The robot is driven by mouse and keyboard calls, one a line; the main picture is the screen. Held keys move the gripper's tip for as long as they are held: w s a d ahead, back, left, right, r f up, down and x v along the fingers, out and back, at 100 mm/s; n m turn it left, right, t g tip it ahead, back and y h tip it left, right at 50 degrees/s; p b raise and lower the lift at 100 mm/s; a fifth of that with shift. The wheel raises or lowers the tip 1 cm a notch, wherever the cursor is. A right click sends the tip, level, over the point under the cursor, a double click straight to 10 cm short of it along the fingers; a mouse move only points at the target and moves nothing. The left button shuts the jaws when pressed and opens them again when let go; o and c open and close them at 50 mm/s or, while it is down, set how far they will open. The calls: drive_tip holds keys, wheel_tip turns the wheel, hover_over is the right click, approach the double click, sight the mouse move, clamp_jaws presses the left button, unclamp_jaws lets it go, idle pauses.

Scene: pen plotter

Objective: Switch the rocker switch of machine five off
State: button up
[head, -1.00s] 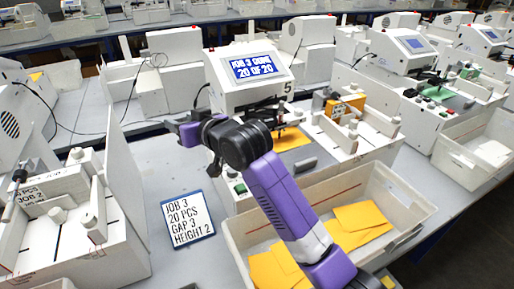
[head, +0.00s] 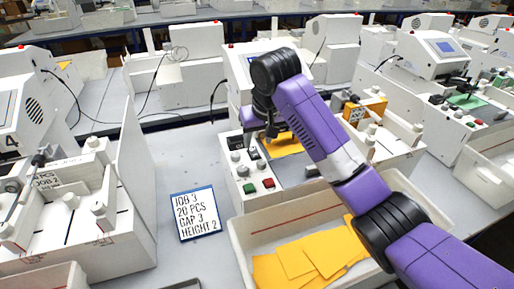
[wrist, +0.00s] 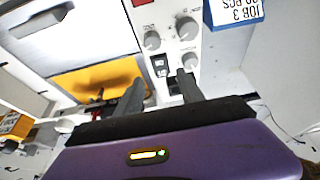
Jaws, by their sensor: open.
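Machine five (head: 237,72) stands at the middle, its screen mostly hidden behind my arm. Its control panel (head: 250,172) carries grey knobs, a green and a red button, and small dark switches. In the wrist view a black rocker switch (wrist: 160,66) with white marks sits between knobs; which side is pressed is too small to tell. A second dark part (wrist: 175,87) lies behind it, partly hidden by a finger. My gripper (wrist: 160,90) is open and empty, its fingers over the panel just behind the rocker. In the head view my gripper (head: 270,130) is mostly hidden by my wrist.
A job card (head: 195,214) lies on the table left of the machine. A white bin (head: 238,240) with yellow envelopes stands in front. A yellow envelope (wrist: 85,82) lies beside the panel.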

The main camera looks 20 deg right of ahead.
sight(254, 153)
drive_tip(key=shift+p+x, duration=0.3)
drive_tip(key=shift+x, duration=2.7)
drive_tip(key=shift+r, duration=0.1)
clamp_jaws()
